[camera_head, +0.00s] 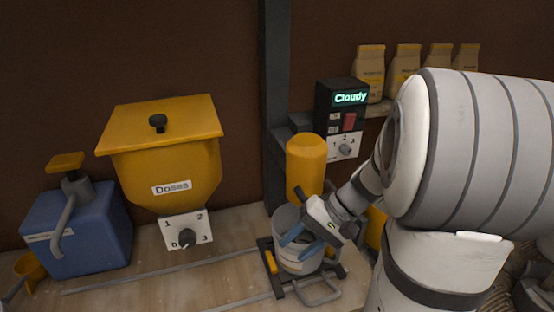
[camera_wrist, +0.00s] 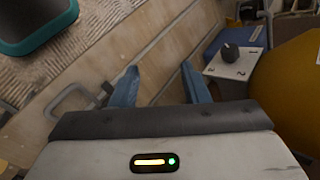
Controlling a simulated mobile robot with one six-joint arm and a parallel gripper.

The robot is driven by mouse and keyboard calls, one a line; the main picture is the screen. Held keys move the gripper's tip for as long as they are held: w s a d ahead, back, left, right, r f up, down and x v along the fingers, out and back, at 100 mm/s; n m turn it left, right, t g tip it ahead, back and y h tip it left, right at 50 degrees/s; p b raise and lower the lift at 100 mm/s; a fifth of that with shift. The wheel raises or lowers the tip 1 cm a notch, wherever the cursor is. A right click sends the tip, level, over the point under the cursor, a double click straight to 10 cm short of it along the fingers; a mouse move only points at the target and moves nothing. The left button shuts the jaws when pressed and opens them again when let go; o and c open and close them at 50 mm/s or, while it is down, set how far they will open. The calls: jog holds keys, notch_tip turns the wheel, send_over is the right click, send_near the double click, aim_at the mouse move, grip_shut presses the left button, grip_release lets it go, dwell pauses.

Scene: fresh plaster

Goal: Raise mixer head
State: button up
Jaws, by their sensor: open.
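The mixer has a black control box (camera_head: 343,105) with a lit "Cloudy" display, a red switch and a numbered dial. A yellow cylinder (camera_head: 306,158), which looks like the mixer head, stands upright left of the box. A pale bucket (camera_head: 284,216) sits below it in a dark frame on the counter. My gripper (camera_head: 290,250) is in front of the bucket, below the yellow cylinder, with its blue fingers apart. In the wrist view the gripper (camera_wrist: 158,67) is open with nothing between the fingers. The gripper and my arm hide part of the bucket and mixer.
A yellow hopper (camera_head: 165,150) marked "Doses" has a dial plate (camera_head: 186,231) below. A blue tank (camera_head: 77,230) with a pump stands at left. Paper bags (camera_head: 403,70) line a shelf. Rails (camera_head: 150,275) cross the counter. A metal handle (camera_head: 318,290) sticks out in front of the bucket.

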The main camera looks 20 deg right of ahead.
aim_at(325, 198)
jog(key=w+d+m+t+y+p, duration=0.1)
jog(key=w+d+m+t+y, duration=0.15)
jog(key=w+d+t, duration=0.4)
jog(key=w+d+m+t+y+p, duration=0.1)
jog(key=d+m+t, duration=0.25)
jog(key=d, duration=0.65)
jog(key=shift+n, duration=0.3)
jog(key=x, duration=0.4)
jog(key=p+x, duration=0.1)
jog(key=x, duration=0.2)
jog(key=shift+w+r, duration=0.15)
jog(key=shift+r, duration=0.25)
jog(key=shift+d, duration=0.1)
grip_shut()
